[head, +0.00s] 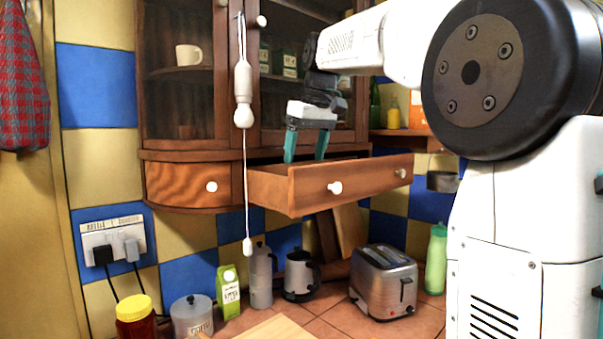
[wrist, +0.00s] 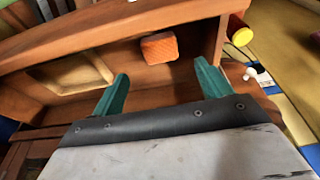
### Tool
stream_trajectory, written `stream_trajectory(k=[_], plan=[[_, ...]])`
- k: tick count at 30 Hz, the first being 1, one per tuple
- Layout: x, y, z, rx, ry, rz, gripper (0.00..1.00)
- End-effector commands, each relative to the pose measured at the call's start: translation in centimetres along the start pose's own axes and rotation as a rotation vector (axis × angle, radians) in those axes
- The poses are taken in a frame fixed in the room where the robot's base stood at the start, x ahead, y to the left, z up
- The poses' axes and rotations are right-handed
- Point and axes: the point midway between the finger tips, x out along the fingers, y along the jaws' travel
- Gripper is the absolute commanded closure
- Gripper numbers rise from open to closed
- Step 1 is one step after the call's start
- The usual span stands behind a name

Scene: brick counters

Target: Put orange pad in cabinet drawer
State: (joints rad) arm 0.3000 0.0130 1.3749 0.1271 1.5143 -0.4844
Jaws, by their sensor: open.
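The cabinet drawer (head: 365,180) is pulled out below the wall cabinet, and its front panel with white knobs faces me. In the wrist view I look down into the drawer (wrist: 200,25). The orange pad (wrist: 159,46) lies inside it, close to the inner side of the front panel. In the head view the pad is hidden behind that panel. My gripper (head: 305,159) is above the drawer, pointing down. It is open with nothing between its teal fingers; in the wrist view the pad is apart from them, just beyond the fingertips.
A tan rectangular item (wrist: 62,76) lies in the drawer to the left. A cord with a white pull (head: 243,80) hangs in front of the cabinet. Below stand a toaster (head: 385,282), a kettle (head: 300,275), a green carton (head: 228,292) and a yellow-lidded jar (head: 136,320).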

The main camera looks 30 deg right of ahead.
Motion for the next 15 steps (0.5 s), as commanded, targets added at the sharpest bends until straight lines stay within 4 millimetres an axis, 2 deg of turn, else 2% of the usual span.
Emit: stream_trajectory(k=[3,6,15], plan=[[-2.0,0.0,0.0,0.000,0.001,0.001,0.23],[-3.1,0.0,0.0,0.001,0.000,0.000,0.23],[-3.8,0.0,0.0,0.001,-0.002,-0.001,0.23]])
